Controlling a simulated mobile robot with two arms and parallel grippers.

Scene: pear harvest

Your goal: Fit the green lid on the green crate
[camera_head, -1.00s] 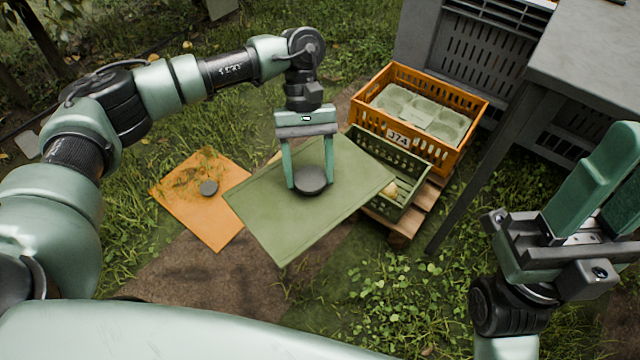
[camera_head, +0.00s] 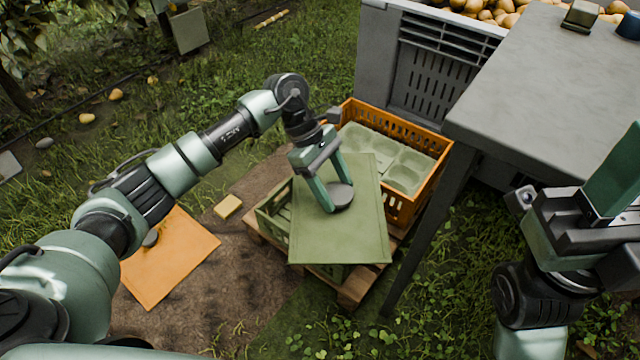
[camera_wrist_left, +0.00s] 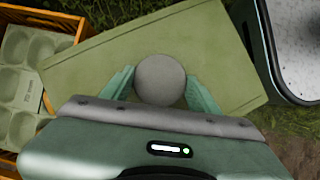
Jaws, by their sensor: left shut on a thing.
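The green lid (camera_head: 350,235) is a flat panel with a round dark knob (camera_head: 342,195). My left gripper (camera_head: 335,200) is shut on the knob and holds the lid over the green crate (camera_head: 273,222). The lid is turned relative to the crate and sits off to its right, so the crate's left end shows uncovered. Whether the lid touches the crate I cannot tell. In the left wrist view the lid (camera_wrist_left: 110,62) shows with the knob between the fingers. My right gripper (camera_head: 610,190) is at the right edge, its fingers partly cut off.
An orange crate (camera_head: 428,190) with a moulded tray stands behind the green crate, on a wooden pallet (camera_head: 352,288). A grey table (camera_head: 550,80) is close on the right. An orange lid (camera_head: 180,262) lies on the ground at left, near a small yellowish block (camera_head: 228,206).

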